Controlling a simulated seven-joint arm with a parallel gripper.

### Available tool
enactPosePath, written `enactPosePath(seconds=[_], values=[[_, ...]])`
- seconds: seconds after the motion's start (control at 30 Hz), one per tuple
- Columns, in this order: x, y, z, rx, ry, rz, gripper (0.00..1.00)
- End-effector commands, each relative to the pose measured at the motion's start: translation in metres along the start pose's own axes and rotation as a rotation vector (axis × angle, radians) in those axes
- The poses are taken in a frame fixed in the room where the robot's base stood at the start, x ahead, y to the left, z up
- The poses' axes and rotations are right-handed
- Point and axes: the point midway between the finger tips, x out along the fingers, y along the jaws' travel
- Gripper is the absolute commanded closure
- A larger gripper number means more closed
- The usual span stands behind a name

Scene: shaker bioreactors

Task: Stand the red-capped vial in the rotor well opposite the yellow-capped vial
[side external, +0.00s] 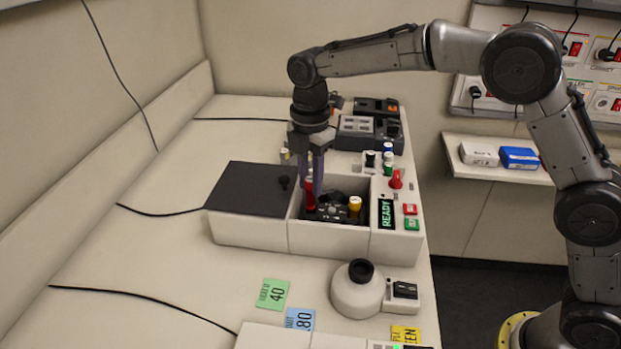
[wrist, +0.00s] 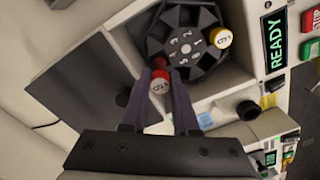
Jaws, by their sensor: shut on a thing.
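The red-capped vial (side external: 309,192) is between the fingers of my gripper (side external: 311,160), which is shut on it. It hangs about upright at the left side of the dark rotor (side external: 330,213). The yellow-capped vial (side external: 354,205) stands in a well on the right side of the rotor. In the wrist view, the numbered rotor (wrist: 184,66) shows with the yellow cap (wrist: 221,38) at its right.
The rotor sits in an open-topped housing (side external: 335,238) with a dark lid (side external: 248,190) to its left. A READY display (side external: 387,214), a red knob (side external: 396,179) and buttons are to its right. A round white device (side external: 357,292) stands in front. Capped vials (side external: 388,158) stand behind.

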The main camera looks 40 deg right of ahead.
Motion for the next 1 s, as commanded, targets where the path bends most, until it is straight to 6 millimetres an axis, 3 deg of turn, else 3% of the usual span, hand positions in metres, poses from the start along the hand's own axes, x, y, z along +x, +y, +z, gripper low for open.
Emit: enactPosePath(seconds=[1.0], values=[[0.010, 0.000, 0.000, 0.000, 0.000, 0.000, 1.00]])
